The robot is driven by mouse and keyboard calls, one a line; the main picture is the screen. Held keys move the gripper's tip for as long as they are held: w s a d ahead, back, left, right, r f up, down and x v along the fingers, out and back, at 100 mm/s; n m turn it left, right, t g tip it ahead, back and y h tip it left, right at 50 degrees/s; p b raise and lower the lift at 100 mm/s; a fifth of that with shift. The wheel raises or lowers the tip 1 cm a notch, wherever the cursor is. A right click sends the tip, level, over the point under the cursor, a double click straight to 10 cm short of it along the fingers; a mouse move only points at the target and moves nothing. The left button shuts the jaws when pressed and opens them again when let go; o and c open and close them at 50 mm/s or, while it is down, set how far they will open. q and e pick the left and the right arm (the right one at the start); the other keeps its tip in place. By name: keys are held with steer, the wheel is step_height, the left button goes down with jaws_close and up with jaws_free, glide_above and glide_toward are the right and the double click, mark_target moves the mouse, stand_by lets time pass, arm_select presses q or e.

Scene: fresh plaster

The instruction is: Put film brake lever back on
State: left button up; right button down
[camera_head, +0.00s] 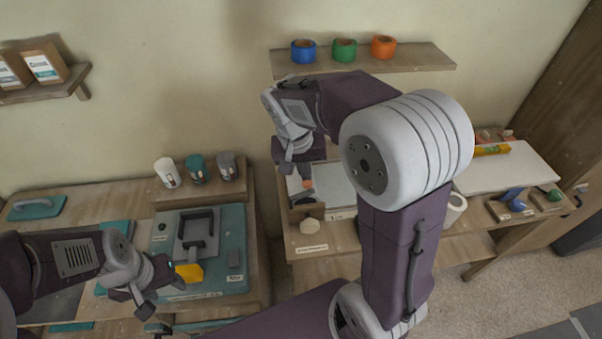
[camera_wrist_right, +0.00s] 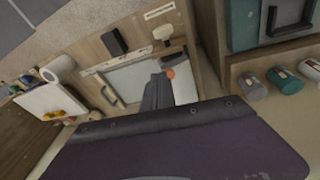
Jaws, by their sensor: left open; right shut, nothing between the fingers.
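I cannot make out the film brake lever for certain. A small orange knob (camera_head: 308,184) shows just below my right gripper (camera_head: 299,168). It also shows in the right wrist view (camera_wrist_right: 169,73), beside the dark shut fingers (camera_wrist_right: 157,92); I cannot tell whether they touch it. My right gripper is shut and empty, pointing down over the left part of the middle bench (camera_head: 320,246). My left gripper (camera_head: 160,290) is open and empty at the left bench, close to a yellow piece (camera_head: 188,273) in front of a grey device with a dark handle (camera_head: 197,232).
The device sits on a teal board (camera_head: 232,220). Several cups (camera_head: 197,168) stand on a ledge behind it. A shelf (camera_head: 420,58) with tape rolls is above. A white roll (camera_head: 455,206) and a white board (camera_head: 510,170) are at right. My right arm hides part of the middle bench.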

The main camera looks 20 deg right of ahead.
steer(key=w+a+r+t, duration=0.1)
steer(key=w+r, duration=0.3)
steer(key=w, duration=0.1)
steer(key=shift+n, duration=0.4)
steer(key=shift+s+p+x, duration=0.25)
steer(key=shift+p+x, duration=0.15)
steer(key=shift+x, duration=1.85)
steer(key=shift+s+p+x, duration=0.3)
steer(key=shift+p+x, duration=0.1)
steer(key=shift+x, duration=1.85)
steer(key=shift+s+p+x, duration=0.25)
steer(key=shift+p+x, duration=0.15)
steer(key=shift+x, duration=1.85)
steer(key=shift+f, duration=0.15)
